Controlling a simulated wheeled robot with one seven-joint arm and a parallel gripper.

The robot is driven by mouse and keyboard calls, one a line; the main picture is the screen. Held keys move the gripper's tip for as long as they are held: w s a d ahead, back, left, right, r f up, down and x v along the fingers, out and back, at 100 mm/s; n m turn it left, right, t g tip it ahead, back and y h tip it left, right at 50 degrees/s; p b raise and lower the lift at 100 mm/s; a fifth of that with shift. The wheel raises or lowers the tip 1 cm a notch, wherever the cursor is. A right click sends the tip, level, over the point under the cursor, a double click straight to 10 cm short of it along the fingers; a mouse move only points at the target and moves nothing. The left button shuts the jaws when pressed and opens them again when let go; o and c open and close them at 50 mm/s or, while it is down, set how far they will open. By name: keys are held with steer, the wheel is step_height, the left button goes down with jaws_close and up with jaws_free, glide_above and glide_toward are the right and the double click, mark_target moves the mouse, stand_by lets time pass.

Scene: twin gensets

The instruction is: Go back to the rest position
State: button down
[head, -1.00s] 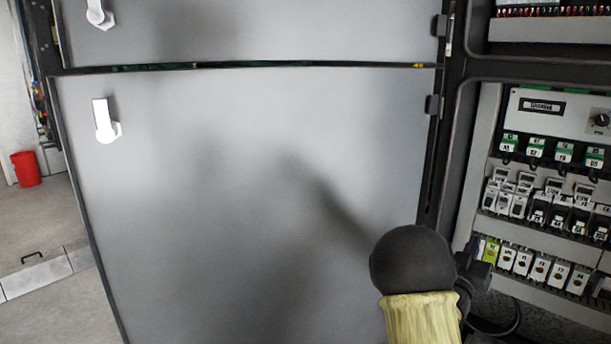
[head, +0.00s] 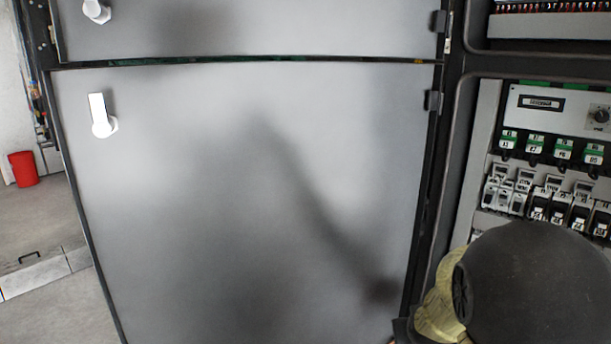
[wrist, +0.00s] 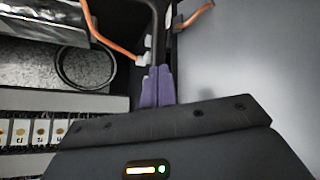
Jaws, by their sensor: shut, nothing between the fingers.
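My gripper (wrist: 157,88) shows in the wrist view as two purple fingertips pressed together, shut and empty. The fingers point toward a dark frame edge between an equipment bay and a plain grey panel; I cannot tell whether they touch anything. In the head view my dark, rounded arm link fills the lower right corner, and the gripper itself is hidden there.
A large grey cabinet door (head: 250,200) with a white latch (head: 102,116) stands close in front. To its right, an open bay holds breakers (head: 560,208) and a control module (head: 550,110). The wrist view shows an orange cable (wrist: 110,38). A red bucket (head: 23,169) stands on the floor at left.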

steer(key=s+a+g+y+p, duration=0.1)
steer(key=s+a+g, duration=0.2)
steer(key=s+a, duration=0.35)
steer(key=s+a+g+y+p, duration=0.1)
steer(key=s+a+g, duration=0.15)
steer(key=s, duration=0.65)
steer(key=w+p+v, duration=0.3)
steer(key=p+v, duration=1)
steer(key=w+d+r+p+v, duration=0.1)
steer(key=w+p+v, duration=0.1)
steer(key=p+v, duration=1.1)
steer(key=shift+w+r+p, duration=0.2)
steer(key=shift+r+p, duration=0.25)
steer(key=shift+p, duration=0.2)
steer(key=shift+w+a, duration=0.1)
steer(key=shift+w, duration=0.05)
